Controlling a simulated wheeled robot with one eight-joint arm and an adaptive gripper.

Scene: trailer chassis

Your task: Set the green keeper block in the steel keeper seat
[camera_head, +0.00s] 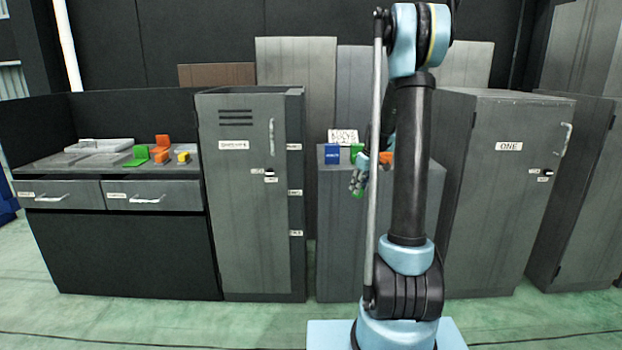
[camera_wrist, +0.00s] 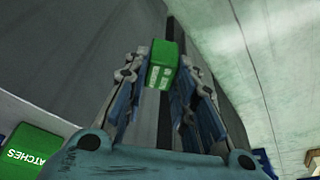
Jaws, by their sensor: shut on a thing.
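My gripper (camera_head: 357,182) hangs in front of the low middle cabinet, beside the upright part of my arm. It is shut on a small green block (camera_wrist: 161,66), with one finger on each side in the wrist view. White markings show on the block's near face. The block's lower end also shows as a green patch below the fingers in the head view (camera_head: 358,194). I cannot pick out the steel keeper seat for certain. Pale grey flat parts (camera_head: 100,146) lie on the left workbench, too small to tell apart.
The low cabinet (camera_head: 337,225) carries a blue bin (camera_head: 332,154), a green bin labelled "...ATCHES" (camera_wrist: 30,153) and an orange one (camera_head: 386,158). The left workbench (camera_head: 60,163) holds green, orange and yellow pieces. Tall cabinets (camera_head: 252,200) flank the middle. The green floor in front is clear.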

